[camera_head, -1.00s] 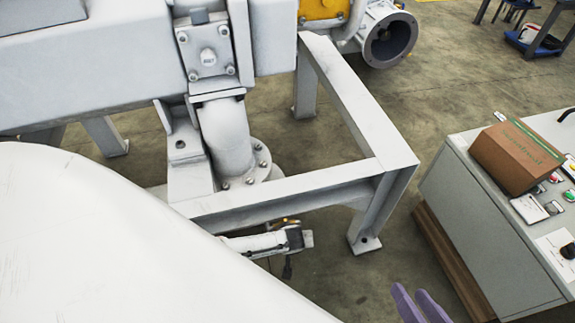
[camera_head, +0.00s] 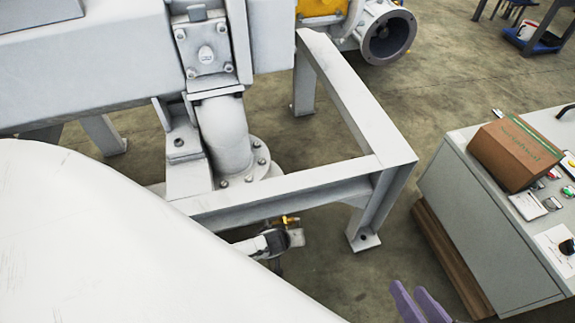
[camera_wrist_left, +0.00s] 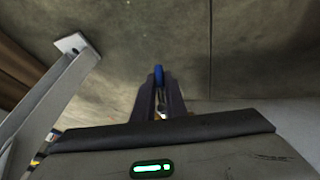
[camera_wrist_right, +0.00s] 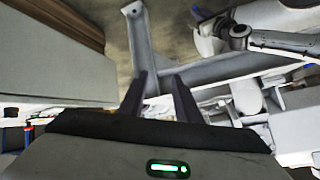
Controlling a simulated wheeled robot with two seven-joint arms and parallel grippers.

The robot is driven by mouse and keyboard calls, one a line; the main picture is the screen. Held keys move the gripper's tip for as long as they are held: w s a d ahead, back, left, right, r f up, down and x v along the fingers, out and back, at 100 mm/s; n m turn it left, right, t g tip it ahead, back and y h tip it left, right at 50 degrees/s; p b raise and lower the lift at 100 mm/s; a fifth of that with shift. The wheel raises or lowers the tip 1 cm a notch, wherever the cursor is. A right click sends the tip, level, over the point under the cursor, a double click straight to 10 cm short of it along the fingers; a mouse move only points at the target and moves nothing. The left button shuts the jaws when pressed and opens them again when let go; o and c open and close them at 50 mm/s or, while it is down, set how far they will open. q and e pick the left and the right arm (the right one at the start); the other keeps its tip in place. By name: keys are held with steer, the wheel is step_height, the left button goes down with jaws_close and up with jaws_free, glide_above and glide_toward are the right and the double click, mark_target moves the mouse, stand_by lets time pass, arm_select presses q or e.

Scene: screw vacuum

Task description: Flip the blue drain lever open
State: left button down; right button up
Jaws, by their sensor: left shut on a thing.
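The blue drain lever (camera_wrist_left: 158,73) shows in the left wrist view as a small upright blue piece between the tips of my left gripper (camera_wrist_left: 158,92). The left fingers are shut on it, and they hide its lower part. A brass-coloured fitting (camera_head: 286,220) shows in the head view under the frame bar, beside part of my left arm; the white housing hides the rest of that arm. My right gripper (camera_head: 421,305) is at the bottom of the head view, away from the lever. Its fingers (camera_wrist_right: 159,92) are apart and empty.
A pale steel frame (camera_head: 370,115) stands around the pipe elbow (camera_head: 224,135). The large white housing (camera_head: 120,245) fills the lower left. A grey control cabinet (camera_head: 470,220) with a cardboard box (camera_head: 515,152) stands at the right. Floor between frame and cabinet is clear.

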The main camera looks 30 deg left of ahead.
arm_select(q)
steer(key=shift+f+t, duration=0.1)
steer(key=shift+t, duration=0.2)
steer(key=shift+w+d+n+t+h+b, duration=0.15)
steer(key=shift+n+t+h+b, duration=0.15)
steer(key=shift+t+h+b, duration=0.25)
steer(key=shift+w+d+r+t+h, duration=0.1)
steer(key=shift+r+t+h, duration=0.1)
steer(key=shift+t+h, duration=0.15)
steer(key=shift+w+r+t+b, duration=0.15)
steer(key=shift+t+b, duration=0.2)
steer(key=shift+t, duration=0.05)
arm_select(e)
steer(key=shift+a+r+t+y, duration=0.15)
steer(key=shift+a+r+y, duration=0.1)
steer(key=shift+r, duration=0.25)
steer(key=shift+a+r+t+y, duration=0.15)
steer(key=shift+a+r+y, duration=0.1)
steer(key=shift+r, duration=0.2)
arm_select(q)
steer(key=shift+d, duration=0.1)
steer(key=c, duration=1.8)
jaws_free()
steer(key=shift+r, duration=0.15)
